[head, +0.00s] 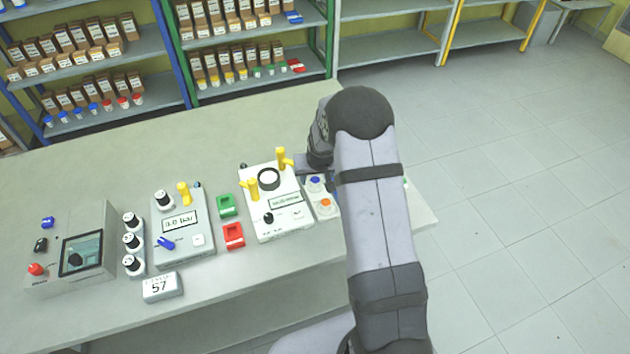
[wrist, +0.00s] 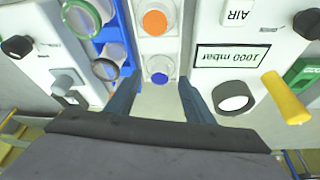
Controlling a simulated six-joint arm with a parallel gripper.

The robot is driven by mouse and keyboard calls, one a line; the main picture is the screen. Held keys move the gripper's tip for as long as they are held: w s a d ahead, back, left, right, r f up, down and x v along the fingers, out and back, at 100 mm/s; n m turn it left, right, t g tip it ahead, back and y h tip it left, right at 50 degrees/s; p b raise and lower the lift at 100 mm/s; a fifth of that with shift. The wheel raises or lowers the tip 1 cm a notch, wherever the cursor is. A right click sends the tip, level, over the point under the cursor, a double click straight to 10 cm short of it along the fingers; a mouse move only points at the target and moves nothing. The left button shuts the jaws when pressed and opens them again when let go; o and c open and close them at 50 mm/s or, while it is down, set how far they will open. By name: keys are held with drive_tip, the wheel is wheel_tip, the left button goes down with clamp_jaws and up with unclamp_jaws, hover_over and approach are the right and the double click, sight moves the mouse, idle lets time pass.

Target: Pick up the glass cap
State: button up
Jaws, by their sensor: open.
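In the wrist view, two clear, round glass pieces sit in a blue rack at the upper left. I cannot tell for sure which is the glass cap. My gripper (wrist: 157,88) is open and empty, with its fingers pointing towards a white panel between the rack and a pressure device. The glass pieces lie left of the fingers, apart from them. In the head view my arm hides the rack and most of the gripper.
The white panel has an orange round part (wrist: 155,22) and a blue one (wrist: 159,77). The pressure device (head: 289,215) with yellow valves stands beside it. Red (head: 234,236) and green (head: 227,205) blocks and other devices are farther left. The bench's back strip is clear.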

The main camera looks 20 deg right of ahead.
sight(315, 182)
drive_tip(key=shift+x, duration=1.1)
drive_tip(key=shift+c, duration=0.6)
drive_tip(key=c, duration=0.9)
drive_tip(key=shift+c, duration=0.2)
wheel_tip(315, 182, up, 10)
drive_tip(key=b, duration=0.3)
drive_tip(key=w+a+r+n+y+p, duration=0.1)
drive_tip(key=w+a+n, duration=0.1)
drive_tip(key=a, duration=0.4)
drive_tip(key=w+a+r+n+y+p, duration=0.1)
drive_tip(key=w+a+n, duration=0.1)
drive_tip(key=a+n, duration=0.2)
drive_tip(key=a, duration=0.3)
drive_tip(key=shift+w+r+p, duration=0.2)
drive_tip(key=shift+w+p, duration=0.05)
drive_tip(key=shift+p, duration=0.15)
